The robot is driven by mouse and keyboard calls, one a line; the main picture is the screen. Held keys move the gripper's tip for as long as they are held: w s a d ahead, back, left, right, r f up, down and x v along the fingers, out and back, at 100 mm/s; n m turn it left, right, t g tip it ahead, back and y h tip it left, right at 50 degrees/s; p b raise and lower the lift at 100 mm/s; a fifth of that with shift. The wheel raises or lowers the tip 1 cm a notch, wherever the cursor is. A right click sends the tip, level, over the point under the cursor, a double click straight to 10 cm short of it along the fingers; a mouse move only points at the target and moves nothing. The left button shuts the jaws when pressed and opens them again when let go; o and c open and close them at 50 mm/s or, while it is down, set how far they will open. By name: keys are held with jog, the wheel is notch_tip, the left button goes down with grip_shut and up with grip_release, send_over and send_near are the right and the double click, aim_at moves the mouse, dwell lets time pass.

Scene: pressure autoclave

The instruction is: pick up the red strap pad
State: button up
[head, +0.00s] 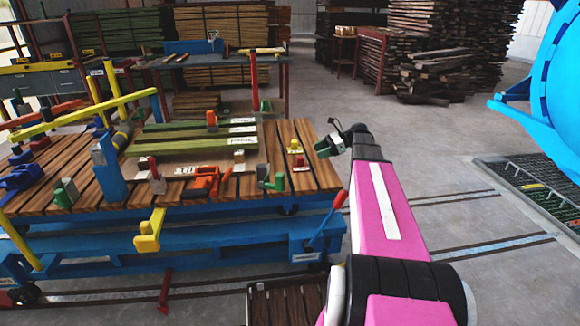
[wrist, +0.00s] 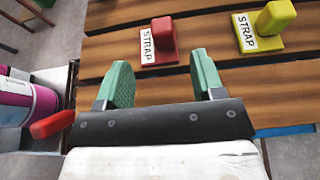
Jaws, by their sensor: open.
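The red strap pad (wrist: 164,40) lies on the wooden slats in the wrist view, a flat red base with a raised red block and a white label reading STRAP. In the head view the red pad (head: 299,161) is small, near the right end of the slatted cart. My gripper (wrist: 161,84) has its two green fingers spread wide with nothing between them. The red pad is beyond the fingertips, roughly in line with the gap, and apart from them. In the head view my gripper (head: 328,145) is at the cart's right edge, to the right of the pad.
A similar yellow strap pad (wrist: 276,20) lies right of the red one in the wrist view. A red-handled lever (head: 340,199) stands at the cart's side, and open floor lies to the right.

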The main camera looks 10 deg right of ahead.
aim_at(301, 157)
jog(key=x, duration=0.5)
jog(key=shift+a, duration=0.1)
jog(key=shift+r+x, duration=0.15)
jog(key=shift+x, duration=1.25)
jog(key=shift+r+x, duration=0.1)
jog(key=shift+x, duration=1.25)
jog(key=shift+w+a, duration=0.1)
jog(key=shift+w, duration=0.05)
jog(key=c, duration=1)
